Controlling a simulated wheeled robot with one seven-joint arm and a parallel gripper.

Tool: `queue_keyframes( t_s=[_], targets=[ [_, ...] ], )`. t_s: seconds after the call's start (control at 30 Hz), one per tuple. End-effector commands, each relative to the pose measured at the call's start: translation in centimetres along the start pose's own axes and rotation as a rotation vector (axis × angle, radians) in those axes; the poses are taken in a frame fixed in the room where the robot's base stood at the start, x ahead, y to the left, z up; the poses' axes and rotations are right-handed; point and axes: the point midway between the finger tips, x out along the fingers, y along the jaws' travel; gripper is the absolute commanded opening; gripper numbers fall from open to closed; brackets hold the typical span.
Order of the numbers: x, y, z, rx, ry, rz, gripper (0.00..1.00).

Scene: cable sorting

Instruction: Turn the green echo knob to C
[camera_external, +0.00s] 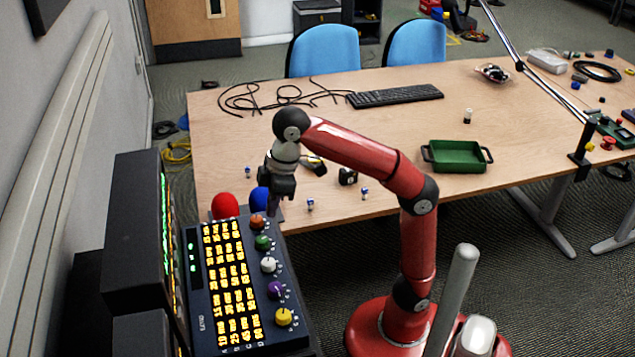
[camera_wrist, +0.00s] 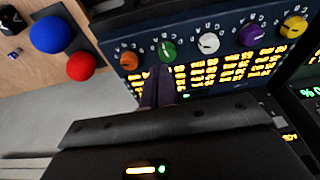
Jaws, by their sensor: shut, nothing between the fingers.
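The green knob (camera_external: 262,242) sits on the dark panel (camera_external: 282,341), second in a row of coloured knobs, between the orange knob (camera_external: 257,221) and the white knob (camera_external: 268,265). In the wrist view the green knob (camera_wrist: 167,50) is just beyond the fingertips and carries a pale pointer mark. Letters ring it, but I cannot tell which one the mark points at. My gripper (camera_external: 272,216) is shut and empty above the panel's far end. In the wrist view its fingers (camera_wrist: 158,68) lie close below the green knob; I cannot tell whether they touch it.
Purple (camera_external: 275,289) and yellow (camera_external: 284,316) knobs continue the row. Lit yellow labels fill the panel beside it. A red ball (camera_external: 225,206) and a blue ball (camera_external: 260,199) stand at its far end. A green tray (camera_external: 455,157), keyboard (camera_external: 395,96) and loose cables lie on the table.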

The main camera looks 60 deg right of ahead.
Motion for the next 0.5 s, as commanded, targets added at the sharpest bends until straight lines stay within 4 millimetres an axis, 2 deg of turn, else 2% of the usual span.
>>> queue_keyframes(
  t_s=[0.17, 0.3, 0.5],
  targets=[
    [1.2, 0.0, 0.4, -0.001, -0.002, -0.002, 0.0],
    [3.4, 0.0, 0.9, -0.002, -0.002, 0.0, 0.0],
    [5.7, 0.0, 1.5, 0.0, -0.001, 0.0, 0.0]
  ],
)
